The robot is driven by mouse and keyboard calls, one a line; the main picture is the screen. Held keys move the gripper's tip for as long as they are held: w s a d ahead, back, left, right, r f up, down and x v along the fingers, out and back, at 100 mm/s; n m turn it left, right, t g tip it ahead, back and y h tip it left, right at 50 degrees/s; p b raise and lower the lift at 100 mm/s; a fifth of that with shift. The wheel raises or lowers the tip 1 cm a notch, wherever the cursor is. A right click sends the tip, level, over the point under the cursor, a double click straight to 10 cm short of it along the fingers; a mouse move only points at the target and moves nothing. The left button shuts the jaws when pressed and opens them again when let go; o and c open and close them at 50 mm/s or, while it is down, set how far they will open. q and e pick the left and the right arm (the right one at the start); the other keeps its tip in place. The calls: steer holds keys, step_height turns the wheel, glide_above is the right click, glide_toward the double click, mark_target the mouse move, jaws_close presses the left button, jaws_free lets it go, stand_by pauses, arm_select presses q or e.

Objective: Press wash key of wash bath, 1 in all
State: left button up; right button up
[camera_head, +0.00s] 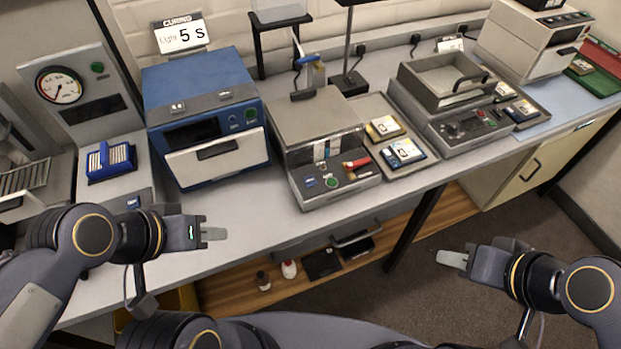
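The wash bath appears to be the grey unit with an open tank (437,93) and a black handle, at the right of the bench. Its sloped front panel (460,128) carries a dark knob and small red and green keys; which one is the wash key is too small to read. My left gripper (213,234) is over the bench's front edge, below the blue box and far left of the bath. My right gripper (452,258) is in front of the bench, below the bath and apart from it. Neither visibly holds anything; finger gaps are unclear.
A blue curing box (205,115) stands left and a grey machine (320,130) with a green button stands mid-bench. A tray (430,155) with labelled packs lies between that machine and the bath. A white cabinet machine (530,45) stands behind right. The front bench strip is clear.

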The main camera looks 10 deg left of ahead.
arm_select(q)
jaws_close()
stand_by(1.4)
